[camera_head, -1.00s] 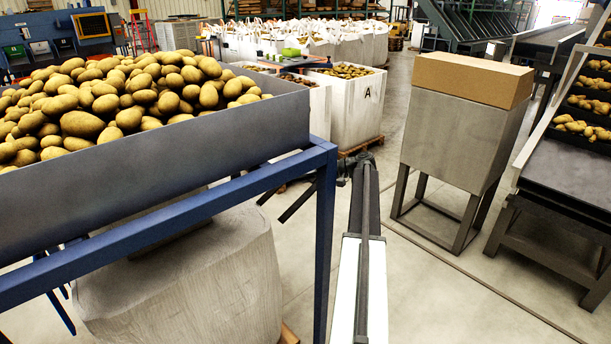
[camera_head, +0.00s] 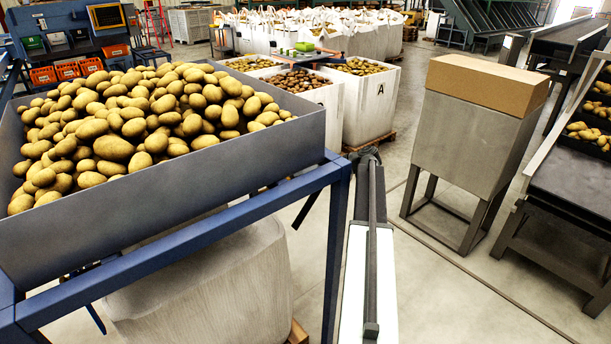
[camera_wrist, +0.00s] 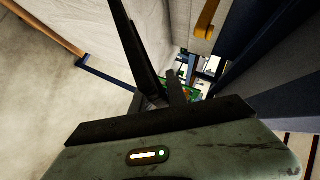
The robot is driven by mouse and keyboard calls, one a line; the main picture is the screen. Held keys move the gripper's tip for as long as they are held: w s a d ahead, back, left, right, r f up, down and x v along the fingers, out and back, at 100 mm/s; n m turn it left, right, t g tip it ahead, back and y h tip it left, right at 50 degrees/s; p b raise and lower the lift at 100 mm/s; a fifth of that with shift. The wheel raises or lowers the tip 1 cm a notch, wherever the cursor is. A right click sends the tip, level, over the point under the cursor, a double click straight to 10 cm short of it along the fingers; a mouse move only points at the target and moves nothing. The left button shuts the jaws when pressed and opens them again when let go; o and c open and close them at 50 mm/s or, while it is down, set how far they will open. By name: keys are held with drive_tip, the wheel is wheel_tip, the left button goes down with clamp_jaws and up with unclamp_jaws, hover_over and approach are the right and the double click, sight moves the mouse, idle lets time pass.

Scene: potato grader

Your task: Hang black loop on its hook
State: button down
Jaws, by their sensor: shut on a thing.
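In the wrist view my gripper (camera_wrist: 165,88) has its dark jaws shut on a dark piece. A long black strip (camera_wrist: 133,45) rises from the jaws to the top edge, and I take it for the black loop. Where it ends is out of view. A pale bag wall (camera_wrist: 172,28) is just behind it. An orange-yellow hook-like part (camera_wrist: 207,20) shows at the top, right of the strip and apart from it in the picture. In the head view the pale bag (camera_head: 210,285) is under the hopper, and my gripper does not show.
A grey hopper (camera_head: 250,150) full of potatoes stands on a blue frame (camera_head: 338,240) at left. At right stand a grey stand with a carton (camera_head: 487,82) and a conveyor (camera_head: 570,190). White box A (camera_head: 378,108) is farther back. The floor between is clear.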

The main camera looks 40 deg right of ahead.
drive_tip(key=shift+a, duration=0.3)
drive_tip(key=c, duration=1.4)
unclamp_jaws()
drive_tip(key=shift+c, duration=0.2)
drive_tip(key=shift+d, duration=0.1)
drive_tip(key=shift+r, duration=0.1)
drive_tip(key=p+v, duration=0.3)
drive_tip(key=v, duration=0.4)
drive_tip(key=shift+s+d, duration=0.25)
drive_tip(key=shift+s, duration=0.05)
drive_tip(key=shift+r, duration=0.1)
